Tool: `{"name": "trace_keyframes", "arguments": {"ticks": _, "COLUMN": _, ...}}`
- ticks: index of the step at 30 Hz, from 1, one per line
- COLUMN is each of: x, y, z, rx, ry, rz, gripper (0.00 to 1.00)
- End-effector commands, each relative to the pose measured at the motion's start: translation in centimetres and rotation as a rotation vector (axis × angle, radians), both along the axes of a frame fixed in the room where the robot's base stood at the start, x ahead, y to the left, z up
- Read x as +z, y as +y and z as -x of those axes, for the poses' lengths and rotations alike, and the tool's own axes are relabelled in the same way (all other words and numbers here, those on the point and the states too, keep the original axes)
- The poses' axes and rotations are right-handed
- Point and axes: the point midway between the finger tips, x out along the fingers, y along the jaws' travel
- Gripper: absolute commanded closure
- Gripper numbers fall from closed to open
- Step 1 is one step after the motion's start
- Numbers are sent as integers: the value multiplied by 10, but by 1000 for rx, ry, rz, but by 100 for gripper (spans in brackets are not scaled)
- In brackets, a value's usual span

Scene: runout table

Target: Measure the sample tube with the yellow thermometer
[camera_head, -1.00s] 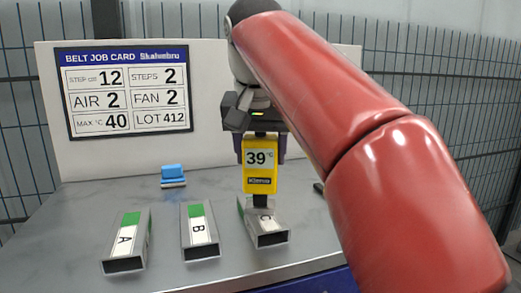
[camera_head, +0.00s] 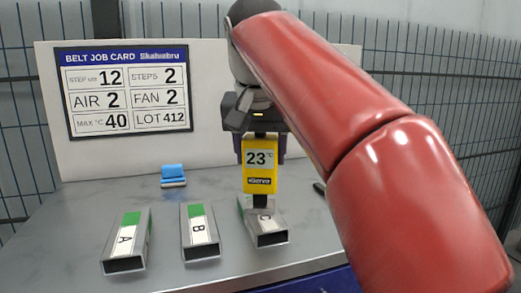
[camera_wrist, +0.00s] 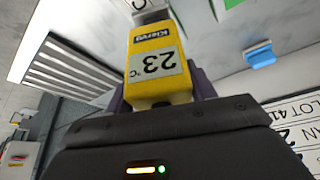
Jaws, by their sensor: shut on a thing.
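My gripper (camera_head: 262,143) is shut on the yellow thermometer (camera_head: 260,180), holding it upright with its dark tip pointing down. Its display reads 23 °C, and it reads 23 upside down in the wrist view (camera_wrist: 157,65). The dark tip is over the upper face of tube C (camera_head: 268,238); I cannot tell whether it touches. Tube C is a grey metal box-section tube with a white label; its far end is partly hidden by the thermometer. Tube A (camera_head: 125,240) and tube B (camera_head: 199,232) lie to its left, each with a green and white label.
A blue block-like object (camera_head: 173,175) lies behind the tubes. The job card (camera_head: 125,92) on the white back panel shows MAX °C 40, AIR 2, FAN 2, LOT 412. A dark object (camera_head: 319,188) is partly hidden by my arm. The grey table (camera_head: 70,215) is clear at left.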

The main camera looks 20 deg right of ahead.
Motion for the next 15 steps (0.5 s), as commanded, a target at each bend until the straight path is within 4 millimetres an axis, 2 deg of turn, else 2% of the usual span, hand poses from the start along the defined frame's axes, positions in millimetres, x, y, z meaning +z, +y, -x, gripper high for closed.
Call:
{"name": "trace_keyframes", "arguments": {"ticks": 7, "x": 0, "y": 0, "z": 0, "rx": 0, "ry": 8, "rz": 0, "gripper": 65}}
{"name": "trace_keyframes", "arguments": {"ticks": 15, "x": 24, "y": 0, "z": 0, "rx": -1, "ry": 4, "rz": 0, "gripper": 65}}
